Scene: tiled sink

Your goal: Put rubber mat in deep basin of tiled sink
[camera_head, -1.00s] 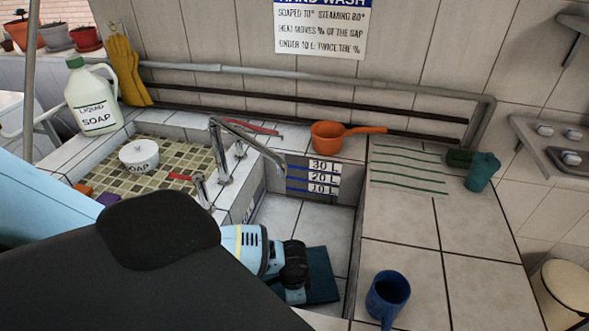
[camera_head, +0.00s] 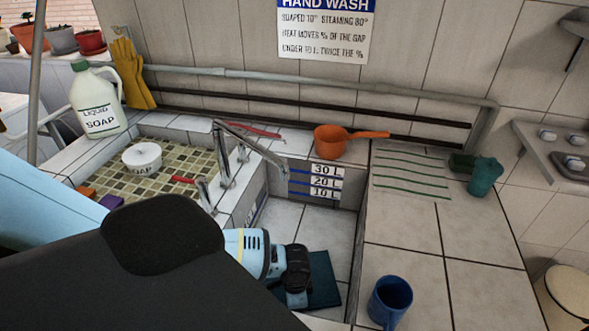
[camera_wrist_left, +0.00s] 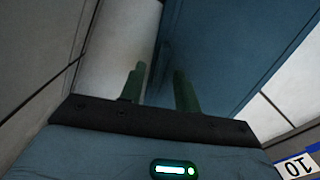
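The dark teal rubber mat (camera_head: 323,280) is low in the deep basin (camera_head: 312,222), by its front wall; it looks flat on the tiled floor, though its near part is hidden behind my left gripper. It also fills much of the left wrist view as a blue sheet (camera_wrist_left: 225,50). My left gripper (camera_head: 297,298) reaches down into the basin at the mat; its fingertips are hidden in the head view. In the left wrist view its two green fingers (camera_wrist_left: 158,85) stand apart with a visible gap, and I see nothing clamped between them. My right gripper is out of view.
A metal tap (camera_head: 250,145) reaches over the basin's left side. A blue mug (camera_head: 389,300) stands on the right counter near the basin's front corner. An orange dipper (camera_head: 330,142) is on the back ledge. The shallow mosaic basin (camera_head: 175,165) holds a white soap bowl (camera_head: 142,158).

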